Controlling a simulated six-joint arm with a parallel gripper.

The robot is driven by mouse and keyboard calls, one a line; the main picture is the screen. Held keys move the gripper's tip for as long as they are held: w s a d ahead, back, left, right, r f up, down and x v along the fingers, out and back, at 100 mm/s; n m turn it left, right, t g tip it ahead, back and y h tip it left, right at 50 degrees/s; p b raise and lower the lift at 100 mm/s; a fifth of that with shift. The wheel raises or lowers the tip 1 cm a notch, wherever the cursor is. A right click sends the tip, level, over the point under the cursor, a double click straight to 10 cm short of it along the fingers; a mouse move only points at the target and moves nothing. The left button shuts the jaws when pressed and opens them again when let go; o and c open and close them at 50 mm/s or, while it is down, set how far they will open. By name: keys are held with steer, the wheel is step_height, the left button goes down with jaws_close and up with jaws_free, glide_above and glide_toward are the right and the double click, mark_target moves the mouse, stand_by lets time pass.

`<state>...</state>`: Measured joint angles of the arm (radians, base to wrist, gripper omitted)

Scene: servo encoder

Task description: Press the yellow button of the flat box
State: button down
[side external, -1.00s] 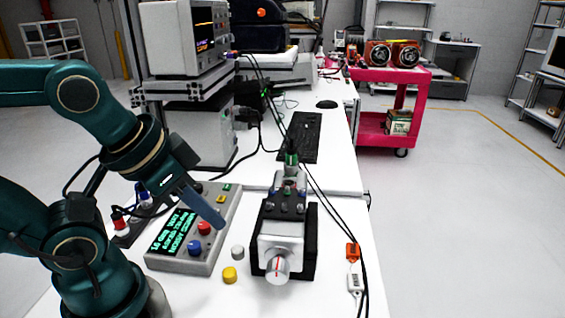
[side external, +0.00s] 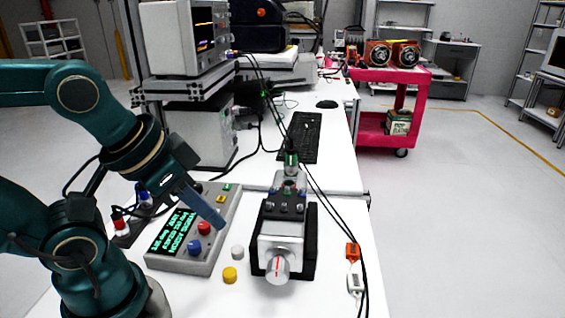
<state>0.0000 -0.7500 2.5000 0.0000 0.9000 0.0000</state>
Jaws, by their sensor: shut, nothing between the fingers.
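The flat box (side external: 226,219) is grey and lies on the white bench, with a lit display (side external: 172,231) showing green text. A yellow button (side external: 221,199) sits towards its far end, next to a green button (side external: 227,187). A red button (side external: 204,228) and a blue button (side external: 194,246) sit nearer. My gripper (side external: 219,224) is shut and empty, its tip over the box's right side. In the picture the tip is below the yellow button and right of the red one. Its height above the box is hard to tell.
A servo unit with a silver knob (side external: 277,268) stands right of the box, with black cables running past it. A loose yellow cap (side external: 230,275) and a grey cap (side external: 237,252) lie between them. Red and blue connectors (side external: 120,222) stand to the left.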

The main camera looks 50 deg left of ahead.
steer(key=w+a+r+m+t+y, duration=0.1)
steer(key=w+a+r+m+t, duration=0.4)
steer(key=w+m, duration=0.4)
steer(key=w+a+r+m+t+y, duration=0.1)
steer(key=w+a+r+m+t, duration=0.35)
steer(key=w+r+m, duration=0.4)
steer(key=s+a+f+m+g+h, duration=0.1)
steer(key=s+a+f+m+g, duration=0.2)
steer(key=f, duration=0.4)
steer(key=s+a+f+m+g+h, duration=0.1)
steer(key=s+a+f+m+g, duration=0.2)
steer(key=s+a+f+m, duration=0.2)
step_height(320, 180, down, 3)
steer(key=shift+s+a+r+m, duration=0.15)
steer(key=shift+a+r+m, duration=0.05)
steer(key=shift+a+m, duration=0.85)
